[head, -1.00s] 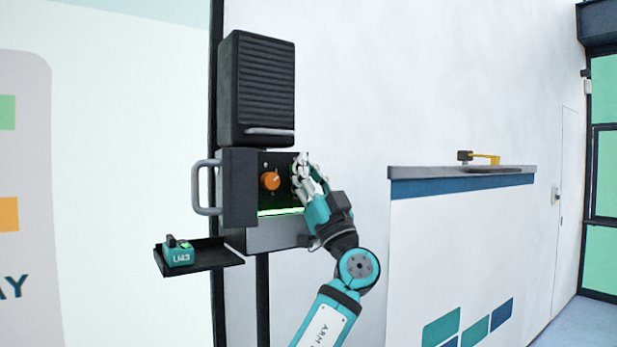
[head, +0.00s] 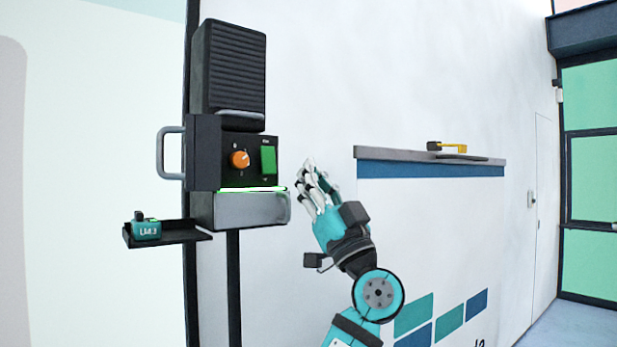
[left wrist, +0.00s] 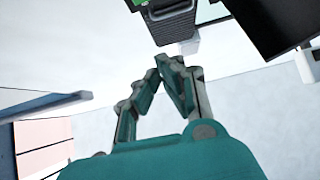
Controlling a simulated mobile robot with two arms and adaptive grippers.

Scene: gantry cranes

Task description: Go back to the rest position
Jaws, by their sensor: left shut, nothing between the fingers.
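My left gripper (head: 312,177) is shut and empty, raised in the air to the right of a black control box (head: 250,176), with a clear gap between them. The box has an orange knob (head: 239,159), a green switch (head: 268,160) and a lit green strip along its lower edge. In the left wrist view the fingers (left wrist: 168,66) come together at their tips with nothing between them. My right gripper is in neither view.
A black ribbed housing (head: 234,70) sits above the box, and a grey handle (head: 170,152) sticks out at its left. A small tray (head: 184,237) holds a teal block (head: 146,230) marked U43. A counter (head: 430,170) with a yellow-handled item stands right.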

